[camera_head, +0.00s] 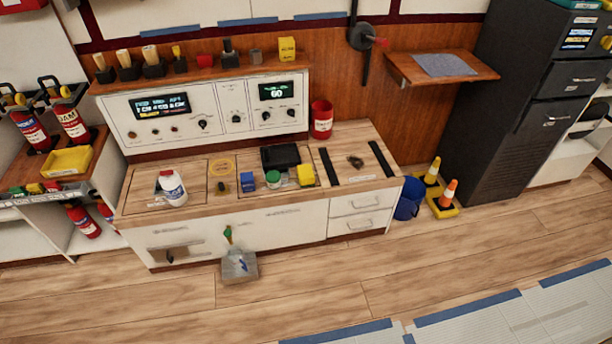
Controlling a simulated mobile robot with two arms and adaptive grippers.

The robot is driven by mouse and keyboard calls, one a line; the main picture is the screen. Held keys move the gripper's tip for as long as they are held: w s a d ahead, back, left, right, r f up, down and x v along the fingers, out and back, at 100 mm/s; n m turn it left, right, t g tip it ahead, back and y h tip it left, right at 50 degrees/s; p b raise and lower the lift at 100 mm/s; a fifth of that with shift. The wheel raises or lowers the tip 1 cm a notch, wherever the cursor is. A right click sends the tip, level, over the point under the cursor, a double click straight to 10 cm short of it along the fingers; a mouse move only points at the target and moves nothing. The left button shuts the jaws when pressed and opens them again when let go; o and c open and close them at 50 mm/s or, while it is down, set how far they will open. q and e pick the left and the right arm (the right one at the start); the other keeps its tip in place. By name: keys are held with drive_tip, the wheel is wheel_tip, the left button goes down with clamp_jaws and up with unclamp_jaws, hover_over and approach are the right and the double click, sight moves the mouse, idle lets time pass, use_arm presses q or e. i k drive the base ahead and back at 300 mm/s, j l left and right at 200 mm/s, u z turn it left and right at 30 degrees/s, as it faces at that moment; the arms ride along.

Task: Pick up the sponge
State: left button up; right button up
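A small yellow block (306,175), which looks like the sponge, lies on the wooden counter (222,207) near its front edge. It sits right of a small green-lidded jar (273,179) and in front of a black box (281,157). Another yellow block (287,48) stands on the upper shelf above the control panel; I cannot tell exactly what it is. Neither of my grippers is in view.
A white bottle (172,188) and a blue block (246,180) stand on the counter. A grey box (239,265) is on the floor by the drawers. A blue bin (408,198) and cones (449,194) stand at right. The wooden floor in front is mostly clear.

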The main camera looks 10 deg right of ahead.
sight(306, 178)
drive_tip(key=i+j, duration=0.2)
drive_tip(key=i, duration=0.25)
drive_tip(key=i+j+z, duration=0.15)
drive_tip(key=i, duration=0.25)
drive_tip(key=i+j, duration=0.25)
drive_tip(key=i, duration=0.2)
drive_tip(key=i+j+z, duration=0.1)
drive_tip(key=i+j, duration=0.15)
drive_tip(key=i, duration=0.15)
